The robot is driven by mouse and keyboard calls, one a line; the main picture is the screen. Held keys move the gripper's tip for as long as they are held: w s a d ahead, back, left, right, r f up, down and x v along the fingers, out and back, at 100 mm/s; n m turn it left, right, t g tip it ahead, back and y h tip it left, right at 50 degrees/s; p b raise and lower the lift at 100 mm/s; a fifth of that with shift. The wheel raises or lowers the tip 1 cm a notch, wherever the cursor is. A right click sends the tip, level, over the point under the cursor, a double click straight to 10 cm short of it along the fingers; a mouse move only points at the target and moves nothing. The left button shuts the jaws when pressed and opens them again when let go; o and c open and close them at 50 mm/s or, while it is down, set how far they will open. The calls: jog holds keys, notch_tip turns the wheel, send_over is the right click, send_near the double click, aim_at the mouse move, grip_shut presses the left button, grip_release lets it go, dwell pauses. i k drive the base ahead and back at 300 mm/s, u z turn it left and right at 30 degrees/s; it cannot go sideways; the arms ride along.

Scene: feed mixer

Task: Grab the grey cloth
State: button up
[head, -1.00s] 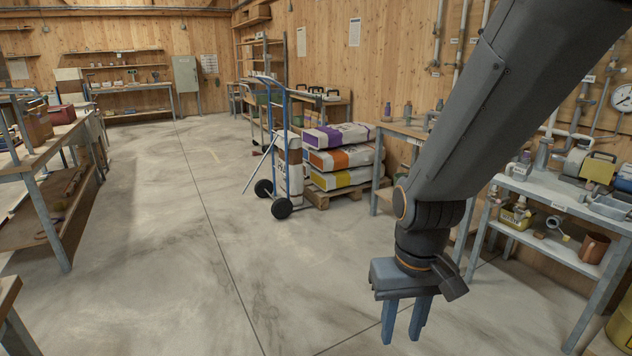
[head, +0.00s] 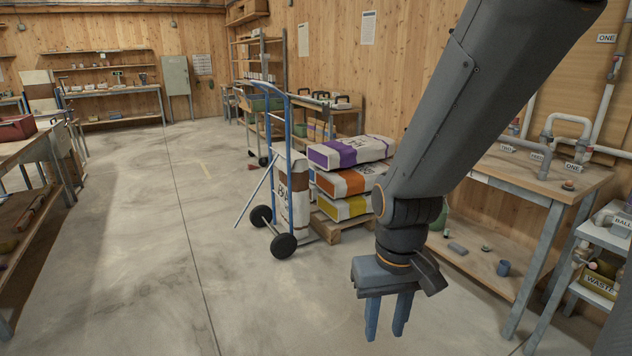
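I cannot make out a grey cloth for certain in the head view. A small flat grey item (head: 458,248) lies on the lower shelf of the wooden bench at right, too small to identify. My gripper (head: 387,318) hangs pointing down at the lower middle right, in front of that bench. Its two blue fingers are apart with nothing between them. My arm hides part of the bench and the wall behind it.
A blue hand truck (head: 289,170) with a sack stands ahead, beside stacked sacks (head: 345,182) on a pallet. The wooden bench (head: 535,176) stands at right, with a shelf holding a yellow waste box (head: 599,281) nearer me. Another bench (head: 28,150) lines the left. The middle floor is clear.

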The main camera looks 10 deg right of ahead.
aim_at(460, 250)
jog(key=z, duration=0.4)
jog(key=i, duration=2)
jog(key=z, duration=0.6)
jog(key=i, duration=0.65)
jog(key=z, duration=0.2)
